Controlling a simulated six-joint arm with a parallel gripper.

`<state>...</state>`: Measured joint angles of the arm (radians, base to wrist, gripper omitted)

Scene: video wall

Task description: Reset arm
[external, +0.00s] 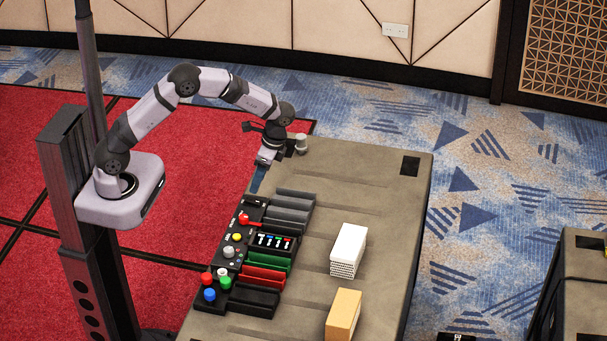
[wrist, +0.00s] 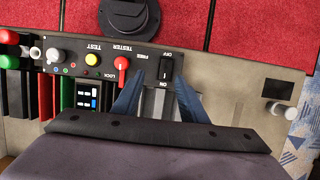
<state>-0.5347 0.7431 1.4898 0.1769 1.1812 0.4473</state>
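My gripper (external: 259,182) is over the far left end of the table in the external view, pointing down beside the black control panel (external: 233,238). In the wrist view its two blue fingers (wrist: 159,76) are spread apart with nothing held between them. A black rocker switch marked ON and OFF (wrist: 166,69) shows between the fingertips, on the panel below. I cannot tell whether the fingers touch the panel. My arm reaches out from its base at the left, bent in an arch.
The panel carries a red knob (wrist: 121,64), a yellow button (wrist: 91,59) and a grey knob (wrist: 54,55). Dark, green and red bins line its side. The table's right side is mostly clear.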

